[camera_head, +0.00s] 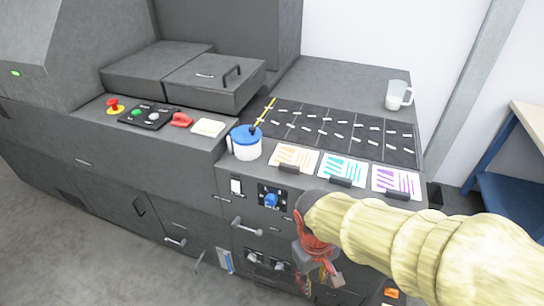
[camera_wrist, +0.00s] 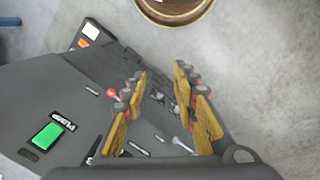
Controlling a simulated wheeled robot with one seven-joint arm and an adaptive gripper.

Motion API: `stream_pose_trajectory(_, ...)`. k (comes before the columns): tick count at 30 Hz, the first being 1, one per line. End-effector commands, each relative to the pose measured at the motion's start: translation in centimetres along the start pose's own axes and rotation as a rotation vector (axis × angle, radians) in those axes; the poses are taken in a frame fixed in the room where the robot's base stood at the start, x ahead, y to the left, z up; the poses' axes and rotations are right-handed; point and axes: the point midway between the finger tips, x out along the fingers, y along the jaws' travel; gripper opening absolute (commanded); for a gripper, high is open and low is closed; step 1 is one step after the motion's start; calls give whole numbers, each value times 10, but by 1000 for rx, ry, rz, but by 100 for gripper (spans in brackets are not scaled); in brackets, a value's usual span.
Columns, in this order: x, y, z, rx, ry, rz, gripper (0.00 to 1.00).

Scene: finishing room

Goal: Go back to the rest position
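My gripper (camera_head: 319,279) hangs low in front of the dark machine cabinet (camera_head: 150,170) in the head view, at the end of my arm in its pale yellow sleeve. In the wrist view, the two yellow fingers of my gripper (camera_wrist: 161,72) stand apart with nothing between them. They point past the machine front toward the grey floor. Whether any part of the gripper touches the cabinet front cannot be told.
A green pump button (camera_wrist: 47,137) and a round brass-rimmed vessel (camera_wrist: 175,12) show in the wrist view. Open floor (camera_head: 110,265) lies at the lower left.

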Motion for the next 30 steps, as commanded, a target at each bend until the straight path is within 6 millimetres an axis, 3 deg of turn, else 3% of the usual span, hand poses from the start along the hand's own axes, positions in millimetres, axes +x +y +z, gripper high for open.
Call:
stream_pose_trajectory(3, -37, 12, 12, 99, 115, -31, 29)
stream_pose_trajectory(16, -154, 66, 57, 353, 492, 6, 29)
stream_pose_trajectory(20, -168, 78, 66, 401, 535, 25, 29)
stream_pose_trajectory(30, -168, 82, 67, 417, 531, 28, 29)
